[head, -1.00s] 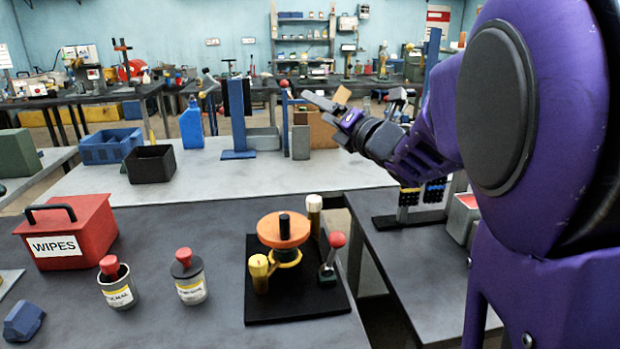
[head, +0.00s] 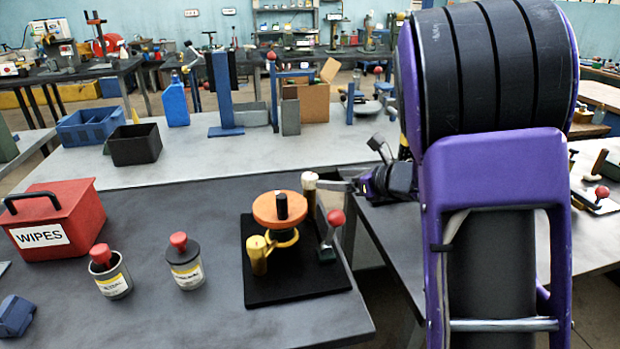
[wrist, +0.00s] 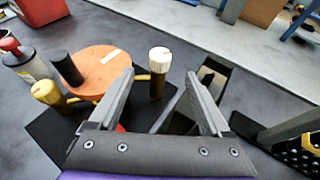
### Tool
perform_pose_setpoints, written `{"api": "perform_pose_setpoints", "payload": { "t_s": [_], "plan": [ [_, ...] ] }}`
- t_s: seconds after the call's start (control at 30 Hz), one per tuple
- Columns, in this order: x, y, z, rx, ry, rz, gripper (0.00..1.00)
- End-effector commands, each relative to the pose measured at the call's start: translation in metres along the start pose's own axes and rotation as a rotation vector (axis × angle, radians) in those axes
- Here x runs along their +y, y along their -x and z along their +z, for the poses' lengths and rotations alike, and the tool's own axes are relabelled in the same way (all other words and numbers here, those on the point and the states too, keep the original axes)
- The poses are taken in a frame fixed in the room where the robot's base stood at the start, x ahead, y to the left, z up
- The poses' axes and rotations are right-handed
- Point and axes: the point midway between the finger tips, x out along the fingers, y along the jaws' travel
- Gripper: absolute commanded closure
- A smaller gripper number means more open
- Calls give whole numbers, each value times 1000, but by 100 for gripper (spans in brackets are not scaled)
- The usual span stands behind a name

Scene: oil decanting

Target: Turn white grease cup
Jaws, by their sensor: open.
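The white grease cup (head: 309,181) stands upright at the back right of the black base plate (head: 292,286), behind the orange disc. In the wrist view my gripper (wrist: 160,85) is open and empty. In the head view the lower cup is partly hidden.
An orange disc (head: 278,209) with a black knob, a yellow cup (head: 257,254) and a red-knobbed lever (head: 336,218) share the plate. Two labelled jars (head: 186,266) and a red wipes box (head: 55,225) stand left. A gap separates this table from the right one.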

Motion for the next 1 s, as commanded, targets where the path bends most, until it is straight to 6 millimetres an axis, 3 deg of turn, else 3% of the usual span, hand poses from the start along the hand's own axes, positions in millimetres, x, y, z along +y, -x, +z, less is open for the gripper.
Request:
{"api": "perform_pose_setpoints", "payload": {
  "t_s": [0.3, 0.5, 0.9, 1.0],
  "plan": [
    [1, -69, 0, 2, 1, 2, 19],
    [0, -94, 0, 1, 1, 0, 19],
    [0, -101, 1, -2, -1, -1, 19],
    [0, -101, 1, -1, -1, -1, 35]
  ]
}}
